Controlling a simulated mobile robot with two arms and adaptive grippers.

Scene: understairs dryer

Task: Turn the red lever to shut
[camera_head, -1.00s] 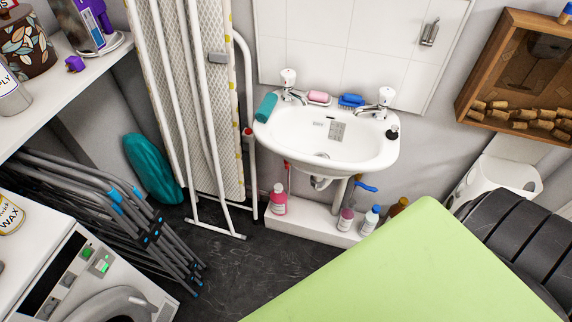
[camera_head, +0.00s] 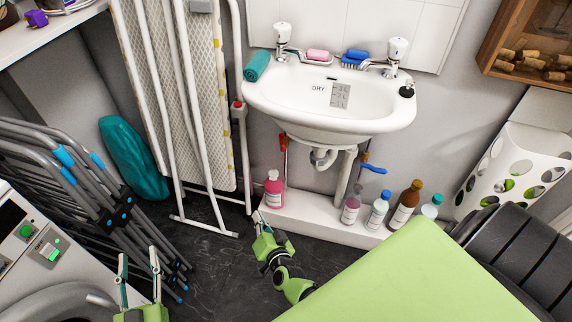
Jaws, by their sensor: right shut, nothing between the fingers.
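The red lever (camera_head: 283,143) is a small, upright red strip on the thin pipe under the left side of the sink (camera_head: 328,125). It appears to lie along the pipe. My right gripper (camera_head: 260,216) is below and left of the lever, well apart from it, near the front edge of the white ledge. Its fingers are together with nothing between them. My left gripper (camera_head: 138,262) is at the lower left, in front of the dryer; its fingers are apart and empty.
A blue lever (camera_head: 374,169) points sideways under the sink's right side. A pink bottle (camera_head: 273,189) stands on the white ledge (camera_head: 315,220) below the red lever, with several bottles further right. A folded ironing board (camera_head: 195,110) stands left. A green surface (camera_head: 430,275) fills the lower right.

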